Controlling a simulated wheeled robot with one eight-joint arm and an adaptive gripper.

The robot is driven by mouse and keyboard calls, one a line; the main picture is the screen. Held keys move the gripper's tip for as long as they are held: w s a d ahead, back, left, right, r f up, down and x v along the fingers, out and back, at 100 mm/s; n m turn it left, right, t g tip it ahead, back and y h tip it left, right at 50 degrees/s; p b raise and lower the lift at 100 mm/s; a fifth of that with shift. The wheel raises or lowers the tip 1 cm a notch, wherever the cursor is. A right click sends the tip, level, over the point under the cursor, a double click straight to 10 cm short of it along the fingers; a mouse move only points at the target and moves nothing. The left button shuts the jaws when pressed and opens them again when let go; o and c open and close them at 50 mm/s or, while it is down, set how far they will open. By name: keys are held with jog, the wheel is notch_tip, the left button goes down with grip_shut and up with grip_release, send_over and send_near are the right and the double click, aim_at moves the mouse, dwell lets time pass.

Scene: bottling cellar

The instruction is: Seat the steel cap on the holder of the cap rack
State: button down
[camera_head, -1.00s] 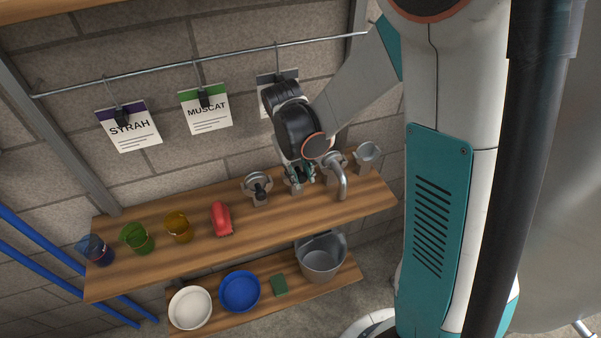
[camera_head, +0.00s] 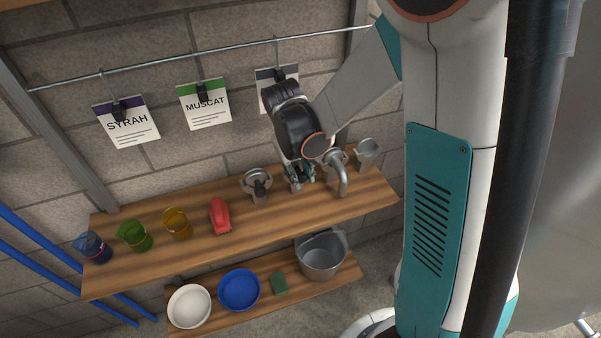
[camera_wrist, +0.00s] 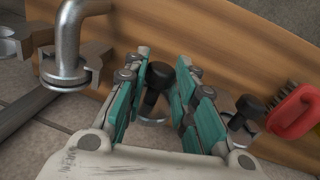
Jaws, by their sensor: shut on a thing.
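My gripper (camera_head: 299,177) is low over the upper shelf, between a steel cap with a black knob on the left and a bent steel pipe on the right. In the wrist view its teal fingers (camera_wrist: 157,88) are shut on the black knob of the steel cap (camera_wrist: 153,120). The cap's steel disc shows partly below the knob. A grey holder of the cap rack (camera_head: 296,188) shows under the gripper. The fingers hide most of it, and I cannot tell whether the cap touches it.
The other knobbed cap (camera_head: 257,184) and the bent pipe (camera_head: 341,178) stand close on either side. An open steel cup-like piece (camera_head: 367,150) is further right. A red brush (camera_head: 220,216) and coloured jugs (camera_head: 177,224) stand left. Bare shelf (camera_head: 285,217) lies in front.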

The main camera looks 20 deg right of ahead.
jog(key=shift+f+b, duration=0.4)
dwell(0.4)
jog(key=c, duration=1.2)
grip_release()
jog(key=shift+c, duration=0.2)
notch_tip(320, 180, up, 12)
jog(key=a, duration=0.2)
jog(key=shift+s+d, duration=0.1)
